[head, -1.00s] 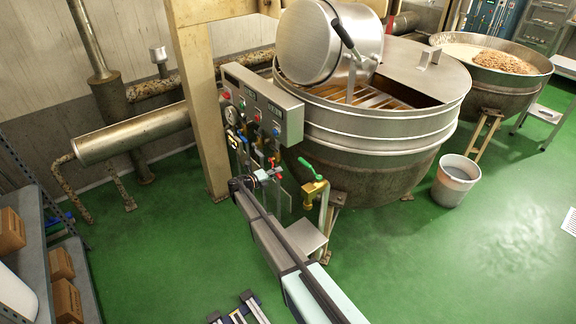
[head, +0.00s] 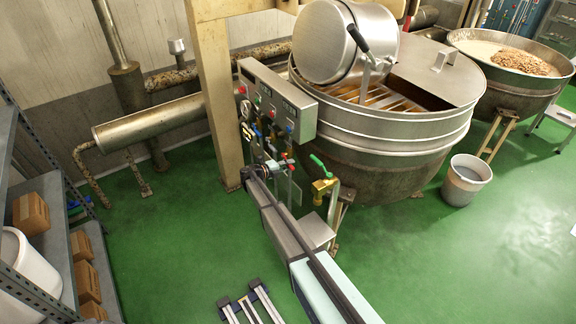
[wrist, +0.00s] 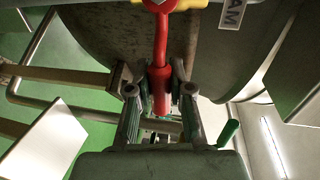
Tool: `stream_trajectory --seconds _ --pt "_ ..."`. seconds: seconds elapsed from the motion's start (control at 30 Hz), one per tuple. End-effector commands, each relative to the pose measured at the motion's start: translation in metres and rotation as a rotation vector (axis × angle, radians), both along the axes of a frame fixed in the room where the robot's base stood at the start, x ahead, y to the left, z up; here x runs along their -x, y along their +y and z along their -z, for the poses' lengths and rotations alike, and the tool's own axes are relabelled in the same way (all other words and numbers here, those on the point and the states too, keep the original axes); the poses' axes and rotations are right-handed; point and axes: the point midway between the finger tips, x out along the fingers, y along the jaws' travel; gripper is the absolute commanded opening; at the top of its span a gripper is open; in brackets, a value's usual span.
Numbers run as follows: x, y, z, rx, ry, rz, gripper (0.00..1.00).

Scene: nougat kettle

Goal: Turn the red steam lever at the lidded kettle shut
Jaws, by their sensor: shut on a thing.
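The red steam lever (wrist: 161,52) runs from a yellow valve fitting (wrist: 195,4) at the top of the wrist view down between my fingers. My gripper (wrist: 160,88) is shut on the lever's thick red grip, one finger on each side. In the head view my gripper (head: 268,171) is at the valves below the control panel (head: 275,97), beside the lidded kettle (head: 385,135). The lever is too small there to read its angle. A label ending in "AM" (wrist: 232,13) sits right of the valve.
A green-handled brass valve (head: 322,182) stands just right of my arm; its green handle (wrist: 229,133) shows in the wrist view. A beige post (head: 215,100) stands to the left. A grey bucket (head: 466,181) sits right of the kettle.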

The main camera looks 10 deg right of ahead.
Motion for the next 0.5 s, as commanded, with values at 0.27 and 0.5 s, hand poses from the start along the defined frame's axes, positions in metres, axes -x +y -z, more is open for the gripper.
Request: stream_trajectory --seconds 0.27,0.5 --pt "-0.0006 -0.0005 -0.0012 0.002 0.000 0.000 0.46" --pt "0.0004 0.0013 -0.0011 0.001 0.000 0.000 0.46"
